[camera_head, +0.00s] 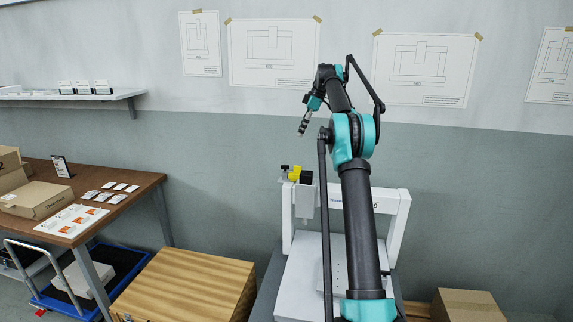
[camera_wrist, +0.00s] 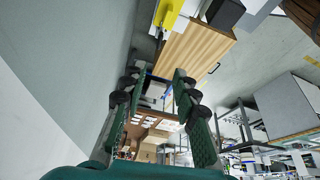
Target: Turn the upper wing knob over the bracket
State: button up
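The white gantry (camera_head: 398,208) stands against the wall, partly hidden by my arm. A yellow bracket (camera_head: 295,174) and a black block (camera_head: 306,177) sit at the left of its crossbar. Small dark knob-like parts (camera_head: 284,168) show at the bracket's left; their wing shape is too small to make out. My gripper (camera_head: 303,127) is above the bracket, apart from it. In the wrist view my gripper (camera_wrist: 157,84) has its two fingers spread with nothing between them. The yellow bracket (camera_wrist: 171,14) and black block (camera_wrist: 225,13) lie at the top of that view, beyond the fingertips.
A wooden crate (camera_head: 190,284) stands left of the gantry, and a table (camera_head: 147,181) with boxes and cards is further left. A blue cart (camera_head: 125,262) is under the table. A cardboard box (camera_head: 466,306) is at the lower right. The wall behind carries paper drawings (camera_head: 273,52).

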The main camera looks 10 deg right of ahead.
jog(key=x, duration=1.7)
jog(key=shift+w+f, duration=0.1)
jog(key=shift+f, duration=0.05)
grip_shut()
